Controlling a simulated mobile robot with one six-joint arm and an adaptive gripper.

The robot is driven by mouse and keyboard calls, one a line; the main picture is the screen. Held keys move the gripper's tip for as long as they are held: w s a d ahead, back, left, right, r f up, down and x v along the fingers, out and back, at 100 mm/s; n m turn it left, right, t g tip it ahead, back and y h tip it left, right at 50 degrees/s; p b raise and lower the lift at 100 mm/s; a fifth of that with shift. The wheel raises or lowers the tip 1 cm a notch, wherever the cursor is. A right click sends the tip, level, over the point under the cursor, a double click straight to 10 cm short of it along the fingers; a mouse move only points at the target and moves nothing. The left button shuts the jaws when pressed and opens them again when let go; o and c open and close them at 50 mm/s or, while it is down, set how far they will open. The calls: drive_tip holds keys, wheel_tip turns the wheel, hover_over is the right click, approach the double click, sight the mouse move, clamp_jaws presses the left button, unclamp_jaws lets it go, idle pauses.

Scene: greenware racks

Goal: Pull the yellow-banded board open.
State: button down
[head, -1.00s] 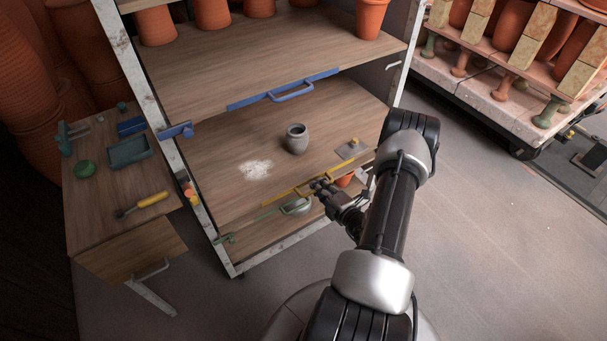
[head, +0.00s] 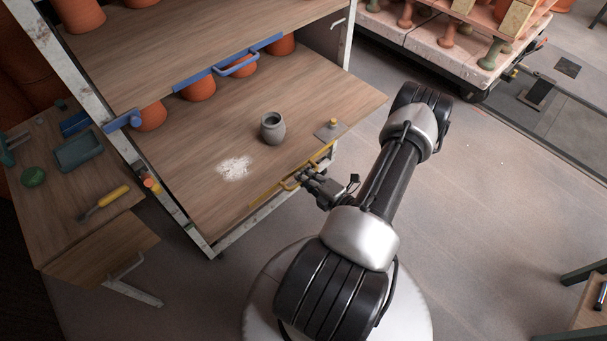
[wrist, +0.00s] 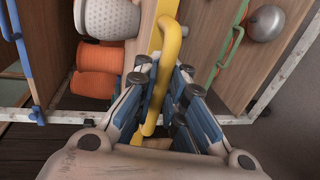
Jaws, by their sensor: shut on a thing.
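The yellow-banded board (head: 225,125) is a wooden shelf board extending out of the rack toward me, with a yellow band and handle on its front edge. My gripper (head: 299,180) is at that front edge. In the wrist view, my gripper's fingers (wrist: 156,92) are closed around the yellow handle (wrist: 171,48). On the board stand a grey jar (head: 272,128), a patch of white powder (head: 235,167) and a grey plate with a yellow knob (head: 328,132). The jar is upright.
A blue-banded board (head: 190,80) is above, with orange pots behind its edge. A green handle (wrist: 232,45) and steel bowl (wrist: 268,22) show in the wrist view. A side table (head: 85,195) with tools stands left. The floor at right (head: 480,210) is clear.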

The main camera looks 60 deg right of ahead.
drive_tip(key=shift+r, duration=0.1)
drive_tip(key=c, duration=1.7)
unclamp_jaws()
drive_tip(key=v, duration=1.2)
